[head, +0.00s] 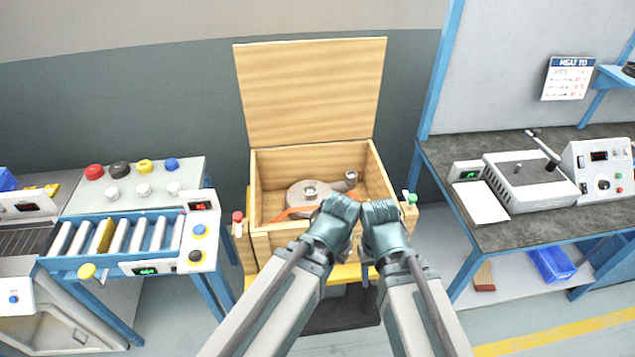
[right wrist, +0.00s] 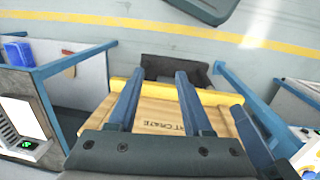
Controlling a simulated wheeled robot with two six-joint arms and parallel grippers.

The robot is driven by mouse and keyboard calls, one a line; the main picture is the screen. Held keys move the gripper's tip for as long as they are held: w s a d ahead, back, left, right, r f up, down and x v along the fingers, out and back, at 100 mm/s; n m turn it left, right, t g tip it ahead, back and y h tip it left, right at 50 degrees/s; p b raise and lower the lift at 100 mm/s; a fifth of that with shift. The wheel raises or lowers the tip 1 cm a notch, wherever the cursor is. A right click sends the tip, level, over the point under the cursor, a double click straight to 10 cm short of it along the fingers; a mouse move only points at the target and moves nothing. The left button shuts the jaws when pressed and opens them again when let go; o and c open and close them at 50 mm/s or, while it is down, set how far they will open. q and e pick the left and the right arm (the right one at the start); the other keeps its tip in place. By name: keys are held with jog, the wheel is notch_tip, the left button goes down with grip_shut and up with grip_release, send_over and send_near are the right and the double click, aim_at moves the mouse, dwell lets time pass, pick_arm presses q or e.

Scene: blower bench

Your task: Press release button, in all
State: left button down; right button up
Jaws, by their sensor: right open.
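An open wooden crate (head: 262,185) with its lid (head: 312,90) raised holds a round grey blower housing (head: 305,193). A red-topped part (head: 237,217) sits at the crate's left side and a green-topped part (head: 411,198) at its right side; I cannot tell whether either is the release button. My left gripper (head: 342,210) and right gripper (head: 379,208) are side by side over the crate's front, hiding part of it. In the right wrist view my right gripper (right wrist: 157,80) has its fingers apart, with nothing between them, before the lettered crate wall (right wrist: 165,113). The left fingers' opening is unclear.
At left stands a roller conveyor (head: 120,234) with coloured buttons and a small control panel (head: 199,229). At right a dark-topped bench (head: 545,222) carries a grey machine (head: 530,180) and a control box (head: 600,172). A blue bin (head: 551,265) sits on its lower shelf.

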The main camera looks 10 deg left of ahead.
dwell(0.8)
grip_shut()
dwell(1.5)
